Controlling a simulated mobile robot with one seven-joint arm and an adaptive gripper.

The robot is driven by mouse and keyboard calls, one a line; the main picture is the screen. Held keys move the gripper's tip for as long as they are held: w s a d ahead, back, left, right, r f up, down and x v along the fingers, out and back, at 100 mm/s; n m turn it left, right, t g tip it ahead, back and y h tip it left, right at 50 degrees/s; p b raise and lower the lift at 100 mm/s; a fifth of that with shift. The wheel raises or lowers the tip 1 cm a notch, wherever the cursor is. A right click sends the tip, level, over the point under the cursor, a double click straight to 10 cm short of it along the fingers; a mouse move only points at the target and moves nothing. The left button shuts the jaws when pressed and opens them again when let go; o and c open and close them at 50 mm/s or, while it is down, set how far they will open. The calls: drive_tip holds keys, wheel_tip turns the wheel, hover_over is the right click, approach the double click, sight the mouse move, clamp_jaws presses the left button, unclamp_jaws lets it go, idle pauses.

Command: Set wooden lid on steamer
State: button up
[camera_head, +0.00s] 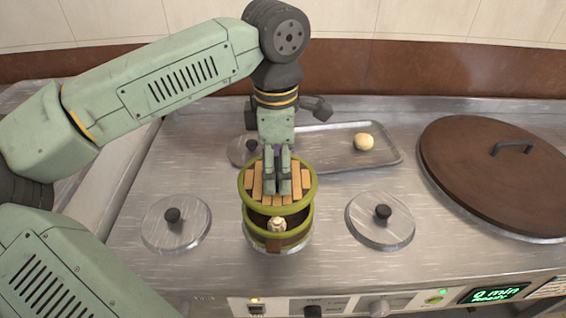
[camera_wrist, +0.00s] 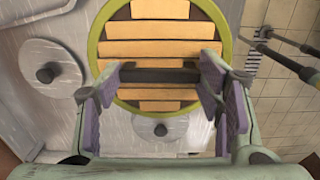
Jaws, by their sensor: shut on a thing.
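The wooden lid (camera_head: 255,183) is round, with pale slats and a green rim. My gripper (camera_head: 278,188) is shut on the lid's dark handle bar, which shows between the purple-padded fingers in the wrist view (camera_wrist: 160,76). The lid hangs over the back part of the round green-rimmed steamer (camera_head: 304,228), leaving an open gap at the front. A pale bun (camera_head: 277,224) shows inside through that gap. The lid's front rim looks higher than the steamer's rim. Whether its back edge touches the steamer is hidden.
A metal tray (camera_head: 325,140) holds a pale bun (camera_head: 364,142). A large brown lid (camera_head: 490,180) covers the right side.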

sight(277, 170)
drive_tip(key=shift+f+b, duration=1.5)
drive_tip(key=shift+f, duration=1.15)
drive_tip(key=shift+b, duration=0.3)
drive_tip(key=shift+f+b, duration=0.6)
drive_tip(key=o, duration=0.9)
drive_tip(key=shift+c, duration=0.2)
drive_tip(key=shift+r, duration=0.2)
drive_tip(key=shift+r+p, duration=3.75)
drive_tip(key=shift+r, duration=1.65)
